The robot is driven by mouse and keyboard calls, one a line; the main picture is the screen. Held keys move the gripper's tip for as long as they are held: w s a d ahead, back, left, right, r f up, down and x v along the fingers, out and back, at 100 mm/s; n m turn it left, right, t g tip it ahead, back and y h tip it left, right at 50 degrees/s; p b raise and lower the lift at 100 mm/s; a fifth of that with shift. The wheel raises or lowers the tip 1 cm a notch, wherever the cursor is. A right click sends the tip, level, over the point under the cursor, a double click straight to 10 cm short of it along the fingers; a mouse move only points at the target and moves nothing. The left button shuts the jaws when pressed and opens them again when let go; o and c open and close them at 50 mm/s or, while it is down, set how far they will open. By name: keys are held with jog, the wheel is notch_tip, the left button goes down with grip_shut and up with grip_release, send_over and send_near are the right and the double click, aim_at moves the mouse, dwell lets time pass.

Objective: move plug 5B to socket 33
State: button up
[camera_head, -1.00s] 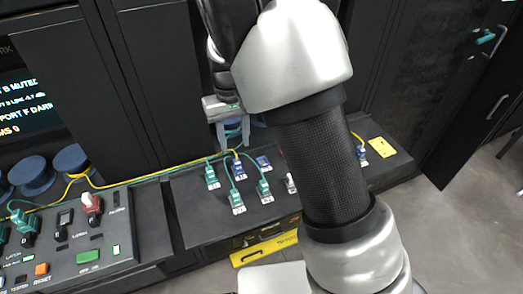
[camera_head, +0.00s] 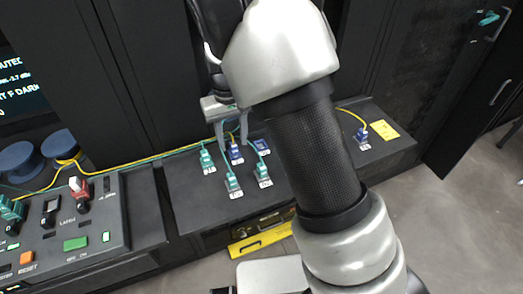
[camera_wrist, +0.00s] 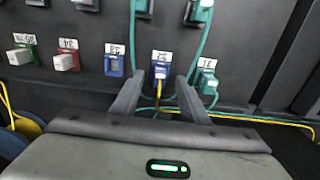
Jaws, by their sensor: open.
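My gripper (camera_head: 233,140) is open, its fingers pointing down over the back row of the panel. In the wrist view the fingertips (camera_wrist: 158,92) stand either side of a blue plug (camera_wrist: 161,72) with a yellow cable, at the socket labelled 32; contact cannot be told. I cannot read 5B on any plug. The adjacent blue socket (camera_wrist: 114,66) has an upside-down label that looks like 33 and appears to hold no plug or cable. It also shows in the head view as a blue port (camera_head: 261,145).
A teal plug (camera_wrist: 205,84) stands close to the right finger, at label 31. Red (camera_wrist: 67,62) and green (camera_wrist: 22,57) sockets with white plugs lie to the left. Teal plugs with cables (camera_head: 232,182) stand in front. Yellow and teal cables cross behind. My arm hides part of the panel.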

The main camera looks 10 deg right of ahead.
aim_at(232, 144)
notch_tip(232, 144, down, 2)
jog(key=shift+f+b, duration=0.1)
jog(key=shift+b, duration=0.3)
dwell(1.0)
grip_shut()
jog(key=shift+r+p, duration=2.35)
jog(key=shift+r, duration=0.75)
jog(key=shift+a, duration=0.2)
